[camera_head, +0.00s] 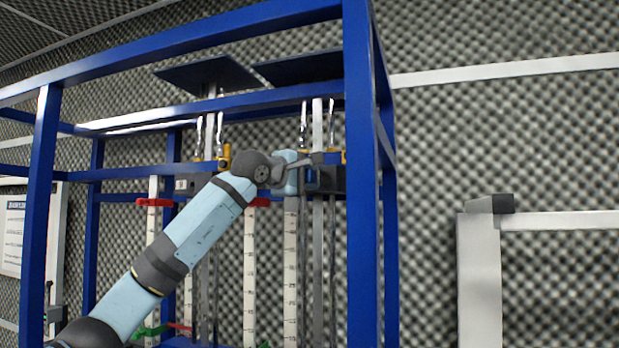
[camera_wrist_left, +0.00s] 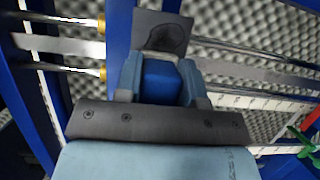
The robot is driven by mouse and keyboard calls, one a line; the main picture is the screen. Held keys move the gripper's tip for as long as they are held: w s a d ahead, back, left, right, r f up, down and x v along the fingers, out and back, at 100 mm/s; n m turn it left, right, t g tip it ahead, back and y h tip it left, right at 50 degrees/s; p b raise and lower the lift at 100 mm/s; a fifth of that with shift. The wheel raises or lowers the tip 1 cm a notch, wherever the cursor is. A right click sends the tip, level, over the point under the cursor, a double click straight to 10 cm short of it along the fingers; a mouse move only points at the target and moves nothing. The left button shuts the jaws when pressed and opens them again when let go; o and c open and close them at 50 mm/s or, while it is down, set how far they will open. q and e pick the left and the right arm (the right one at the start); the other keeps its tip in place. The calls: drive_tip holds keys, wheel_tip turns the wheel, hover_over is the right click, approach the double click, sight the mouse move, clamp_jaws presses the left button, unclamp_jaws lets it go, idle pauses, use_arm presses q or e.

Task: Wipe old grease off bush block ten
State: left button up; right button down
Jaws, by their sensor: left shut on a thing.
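My left arm reaches up from the lower left in the head view, and its gripper (camera_head: 312,160) is at the upper part of the blue frame. In the left wrist view the left gripper (camera_wrist_left: 163,85) is shut on a blue pad (camera_wrist_left: 161,82). Just beyond the pad is a dark grey plate-like block (camera_wrist_left: 150,20) with a blackish smear (camera_wrist_left: 166,40) on its face. I cannot tell whether the pad touches it. No number is readable on the block, so I cannot confirm it is block ten. My right gripper is not in view.
Blue frame posts (camera_head: 361,200) stand close right of the gripper. Vertical rods and white scales (camera_head: 250,275) hang inside the frame. Red clamps (camera_head: 155,202) and green clamps (camera_head: 150,330) sit on the scales. A white post (camera_head: 479,280) stands at right; foam wall lies behind.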

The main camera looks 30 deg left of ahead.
use_arm(q)
drive_tip(key=shift+s+d+f+b, duration=0.2)
drive_tip(key=shift+s+b, duration=0.25)
drive_tip(key=shift+s, duration=0.2)
drive_tip(key=shift+s+d+r+b, duration=0.15)
drive_tip(key=shift+s+b, duration=0.15)
drive_tip(key=shift+s, duration=0.45)
drive_tip(key=shift+s+d+b, duration=0.15)
drive_tip(key=shift+s+b, duration=0.15)
drive_tip(key=shift+s, duration=0.45)
drive_tip(key=shift+s+d+r+b, duration=0.15)
drive_tip(key=shift+s+b, duration=0.15)
drive_tip(key=shift+s, duration=0.45)
drive_tip(key=shift+f, duration=0.1)
drive_tip(key=s, duration=0.1)
drive_tip(key=s+b, duration=0.1)
drive_tip(key=s, duration=0.1)
drive_tip(key=shift+d, duration=0.35)
drive_tip(key=shift+w, duration=0.1)
